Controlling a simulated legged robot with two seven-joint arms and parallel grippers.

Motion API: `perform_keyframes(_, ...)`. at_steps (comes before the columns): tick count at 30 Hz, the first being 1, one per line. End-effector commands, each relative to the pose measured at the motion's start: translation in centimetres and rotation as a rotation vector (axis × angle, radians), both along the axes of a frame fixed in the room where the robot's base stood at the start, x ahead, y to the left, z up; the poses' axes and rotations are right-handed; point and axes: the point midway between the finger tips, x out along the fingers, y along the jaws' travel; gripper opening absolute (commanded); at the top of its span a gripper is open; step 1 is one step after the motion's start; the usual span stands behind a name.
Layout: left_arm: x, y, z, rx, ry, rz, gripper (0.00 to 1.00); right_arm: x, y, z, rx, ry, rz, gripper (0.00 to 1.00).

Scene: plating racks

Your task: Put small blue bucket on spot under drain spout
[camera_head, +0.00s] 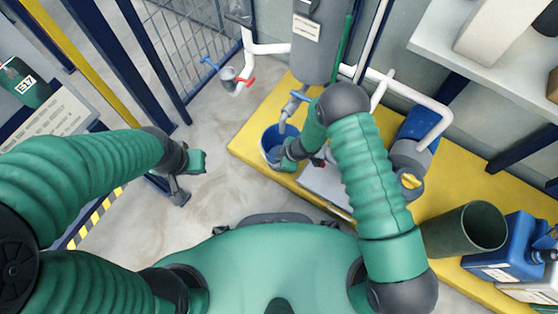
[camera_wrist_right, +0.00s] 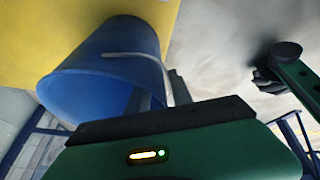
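The small blue bucket (camera_head: 268,146) stands at the left part of the yellow platform, below the grey drain spout (camera_head: 294,106). My right gripper (camera_head: 287,160) is at the bucket's near right rim. In the right wrist view, the bucket (camera_wrist_right: 105,75) shows its open mouth and a thin grey handle. The fingers of my right gripper (camera_wrist_right: 164,95) are on either side of the bucket's wall, one inside and one outside, closed on it. My left gripper (camera_head: 180,192) hangs over the grey floor, away from the bucket; its finger opening is unclear.
The yellow platform (camera_head: 252,135) also holds a dark green bin (camera_head: 465,230) and a blue canister (camera_head: 505,248) at right. A grey tank (camera_head: 318,45) stands above the spout. Taps (camera_head: 229,76) and white pipes are behind. The floor left of the platform is clear.

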Motion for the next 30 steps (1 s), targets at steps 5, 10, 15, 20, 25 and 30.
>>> perform_keyframes(5,0.0,0.0,3.0,0.000,0.000,0.000,0.00,-0.6,-1.3,4.4,-0.001,-0.001,-0.002,0.27)
perform_keyframes(10,0.0,0.0,5.5,0.000,0.000,0.000,0.00,-1.4,-2.9,8.4,-0.001,-0.001,-0.004,0.27)
perform_keyframes(15,0.0,0.0,6.7,0.000,0.000,0.000,0.00,-1.9,-4.0,10.6,-0.001,0.000,-0.002,0.27)
perform_keyframes(20,0.0,0.0,6.7,0.000,0.000,0.000,0.00,-2.1,-4.2,10.9,0.000,-0.001,-0.001,0.27)
perform_keyframes(25,0.0,0.0,6.6,0.000,0.000,0.000,0.00,-2.1,-4.2,10.8,0.000,-0.001,0.000,0.27)
perform_keyframes(30,0.0,0.0,6.6,0.000,0.000,0.000,0.00,-2.1,-4.2,10.8,0.000,-0.001,-0.001,0.27)
